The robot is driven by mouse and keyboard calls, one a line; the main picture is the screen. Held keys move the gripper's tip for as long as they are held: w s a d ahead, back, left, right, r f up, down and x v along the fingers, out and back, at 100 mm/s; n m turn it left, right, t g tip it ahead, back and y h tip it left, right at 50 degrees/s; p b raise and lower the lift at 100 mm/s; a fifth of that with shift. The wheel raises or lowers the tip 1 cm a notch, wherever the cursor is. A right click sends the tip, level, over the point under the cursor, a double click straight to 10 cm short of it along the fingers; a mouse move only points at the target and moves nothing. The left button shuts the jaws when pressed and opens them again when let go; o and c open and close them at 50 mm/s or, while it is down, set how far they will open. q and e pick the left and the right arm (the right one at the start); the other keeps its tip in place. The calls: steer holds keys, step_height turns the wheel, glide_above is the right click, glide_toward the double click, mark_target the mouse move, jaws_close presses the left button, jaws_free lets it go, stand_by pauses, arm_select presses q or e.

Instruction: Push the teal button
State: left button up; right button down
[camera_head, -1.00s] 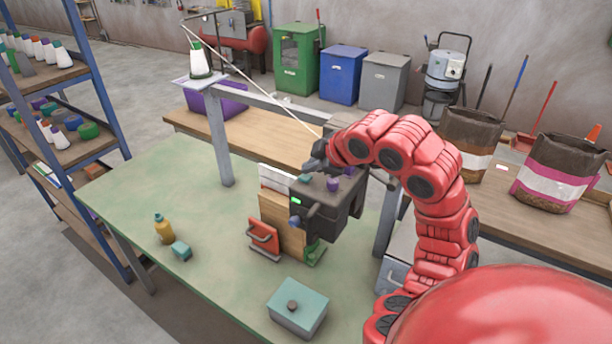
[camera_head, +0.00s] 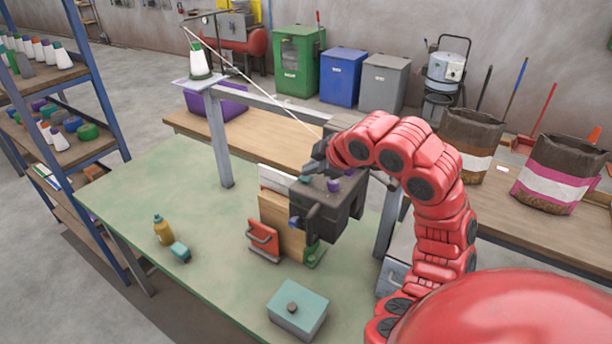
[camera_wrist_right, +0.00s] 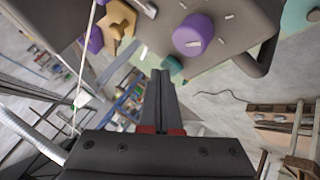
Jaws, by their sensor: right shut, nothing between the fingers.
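The teal button (camera_head: 305,179) is on the top of the dark grey bagger machine (camera_head: 345,207), near its left edge. In the right wrist view the teal button (camera_wrist_right: 173,66) shows partly, just beyond my fingertips. My right gripper (camera_head: 311,168) is shut and empty, with its tips close over the button; I cannot tell whether they touch it. The shut fingers also show in the right wrist view (camera_wrist_right: 160,76). A purple knob (camera_head: 334,185) stands right of the button, and is large in the right wrist view (camera_wrist_right: 193,35). My left gripper is out of view.
The machine stands on a green table (camera_head: 200,200). A grey frame (camera_head: 220,140) rises behind. The left part of the table is mostly clear.

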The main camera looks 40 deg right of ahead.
mark_target(310, 179)
steer(key=shift+r, duration=0.75)
steer(key=shift+r, duration=0.65)
step_height(310, 179, up, 5)
steer(key=p, duration=0.4)
steer(key=shift+f, duration=0.1)
steer(key=shift+f, duration=0.1)
